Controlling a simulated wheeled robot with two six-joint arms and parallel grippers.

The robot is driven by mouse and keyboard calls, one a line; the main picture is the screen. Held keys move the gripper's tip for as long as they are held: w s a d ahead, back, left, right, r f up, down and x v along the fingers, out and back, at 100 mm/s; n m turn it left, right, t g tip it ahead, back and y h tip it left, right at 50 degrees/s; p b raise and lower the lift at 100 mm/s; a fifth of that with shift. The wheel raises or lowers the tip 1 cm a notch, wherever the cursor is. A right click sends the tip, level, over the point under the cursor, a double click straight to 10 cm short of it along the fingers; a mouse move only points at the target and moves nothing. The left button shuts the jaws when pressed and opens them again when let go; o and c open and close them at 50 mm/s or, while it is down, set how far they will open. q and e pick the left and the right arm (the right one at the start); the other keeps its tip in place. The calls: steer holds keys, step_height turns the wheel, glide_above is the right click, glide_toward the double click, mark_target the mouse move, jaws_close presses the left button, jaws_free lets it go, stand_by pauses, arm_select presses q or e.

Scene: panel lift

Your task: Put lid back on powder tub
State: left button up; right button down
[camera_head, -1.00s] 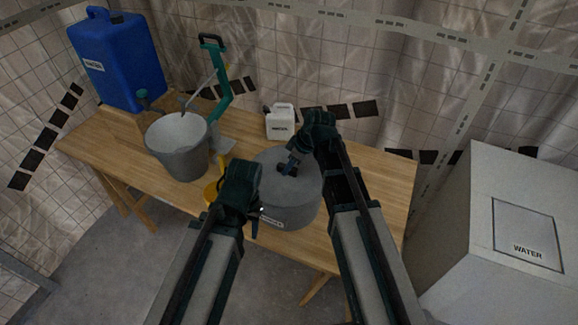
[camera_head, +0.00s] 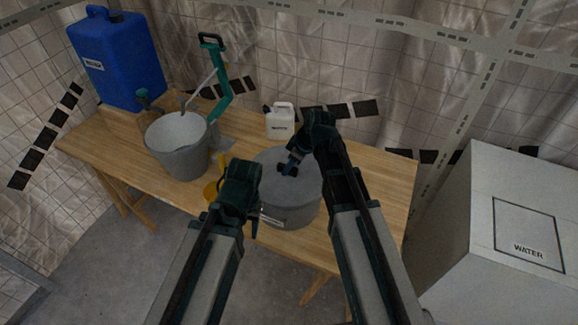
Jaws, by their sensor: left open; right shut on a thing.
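A grey powder tub (camera_head: 292,213) stands on the wooden table, right of the middle. Its grey lid (camera_head: 270,164) lies over the tub's top, and I cannot tell whether it is fully seated. My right gripper (camera_head: 289,165) is over the lid, shut on the dark knob at its middle; the fingers partly cover the knob. My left gripper (camera_head: 254,217) is open at the tub's left front side, close to its wall; I cannot tell whether it touches. The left wrist hides part of the tub's left side.
A grey bucket (camera_head: 178,163) stands left of the tub, with a teal pump (camera_head: 222,95) behind it. A yellow object (camera_head: 211,190) is partly hidden by my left gripper.

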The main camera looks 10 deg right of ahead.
stand_by(0.3)
steer(key=shift+c, duration=0.6)
jaws_free()
steer(key=shift+r, duration=0.1)
steer(key=shift+r+p, duration=3.45)
steer(key=shift+p, duration=0.1)
steer(key=shift+f, duration=0.1)
jaws_close()
